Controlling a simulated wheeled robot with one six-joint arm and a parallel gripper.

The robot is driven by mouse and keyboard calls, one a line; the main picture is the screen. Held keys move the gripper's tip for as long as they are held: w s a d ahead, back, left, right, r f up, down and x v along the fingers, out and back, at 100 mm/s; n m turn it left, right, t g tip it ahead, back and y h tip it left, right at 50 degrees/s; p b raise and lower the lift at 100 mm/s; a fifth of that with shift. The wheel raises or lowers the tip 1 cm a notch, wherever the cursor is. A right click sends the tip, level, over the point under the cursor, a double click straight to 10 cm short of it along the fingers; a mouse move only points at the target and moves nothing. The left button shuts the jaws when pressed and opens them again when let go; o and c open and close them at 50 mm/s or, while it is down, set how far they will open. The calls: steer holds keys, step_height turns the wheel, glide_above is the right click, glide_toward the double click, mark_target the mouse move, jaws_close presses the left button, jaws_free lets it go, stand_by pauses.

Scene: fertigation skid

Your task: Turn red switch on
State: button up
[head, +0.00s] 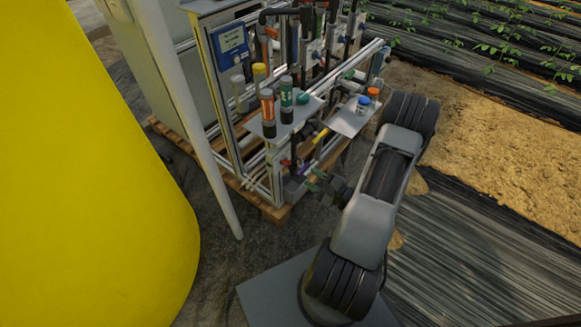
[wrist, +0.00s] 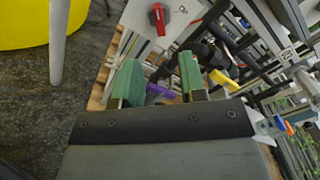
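The red switch (wrist: 158,17) is a red rotary knob on a pale plate at the top of the wrist view. Its handle points roughly up and down in that picture. I cannot clearly make it out in the head view. My gripper (wrist: 158,84) has two green fingers spread apart with nothing between them, so it is open. The switch lies beyond the fingertips, apart from them, roughly in line with the gap. In the head view my gripper (head: 316,182) is low beside the front right corner of the skid.
The skid frame (head: 275,185) stands on a wooden pallet (head: 272,211). A purple handle (wrist: 162,91) and a yellow handle (wrist: 224,81) are close to the fingers. Bottles (head: 267,107) stand on a shelf above. A large yellow tank (head: 85,170) and a pale post (head: 190,110) are at left.

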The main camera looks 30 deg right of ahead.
mark_target(288, 164)
steer(key=b+x, duration=0.1)
steer(key=x, duration=0.8)
steer(key=shift+w+a, duration=0.15)
jaws_close()
steer(key=shift+a, duration=0.1)
